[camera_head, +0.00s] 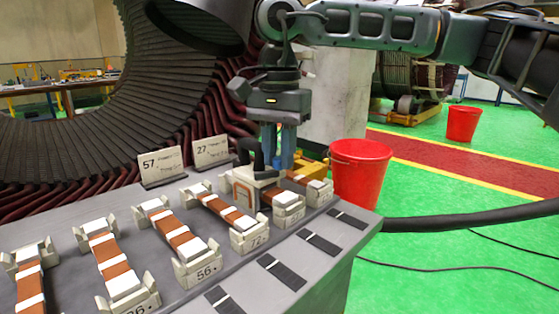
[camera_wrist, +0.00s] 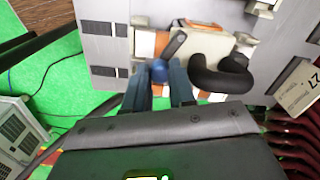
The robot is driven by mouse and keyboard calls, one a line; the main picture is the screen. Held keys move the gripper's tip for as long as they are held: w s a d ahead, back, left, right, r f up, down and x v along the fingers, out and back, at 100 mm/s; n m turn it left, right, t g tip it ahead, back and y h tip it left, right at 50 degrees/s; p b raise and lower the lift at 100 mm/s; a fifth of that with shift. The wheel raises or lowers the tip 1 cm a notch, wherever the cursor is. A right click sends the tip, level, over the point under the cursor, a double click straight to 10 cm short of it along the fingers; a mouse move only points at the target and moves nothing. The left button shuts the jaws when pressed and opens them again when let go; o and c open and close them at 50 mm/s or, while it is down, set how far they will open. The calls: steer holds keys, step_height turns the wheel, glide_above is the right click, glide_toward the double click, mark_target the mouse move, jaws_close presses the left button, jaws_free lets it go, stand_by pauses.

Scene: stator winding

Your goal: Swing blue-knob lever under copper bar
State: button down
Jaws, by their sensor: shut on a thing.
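A pale clamp tool (camera_wrist: 210,50) with a thick black hooked handle (camera_wrist: 220,78) sits across one of the wrapped copper bars. Its lever is a short dark arm ending in a blue knob (camera_wrist: 158,72). In the wrist view the knob lies between the fingertips of my gripper (camera_wrist: 159,80), shut on it. In the head view my gripper (camera_head: 280,158) points down at the clamp, and the knob is hidden there by the fingers. A copper bar (camera_wrist: 146,44) shows beside the clamp in the wrist view. The lever's position relative to the bar's underside is hidden.
Several copper bars with white wraps, such as this one (camera_head: 173,233), rest in numbered holders on the grey table (camera_head: 330,262). Number cards (camera_head: 162,165) stand at its back edge by the large stator (camera_head: 75,135). A red bucket (camera_head: 360,175) stands to the right.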

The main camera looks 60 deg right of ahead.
steer(key=shift+w+n, duration=0.1)
steer(key=shift+n, duration=0.3)
steer(key=c, duration=0.9)
jaws_free()
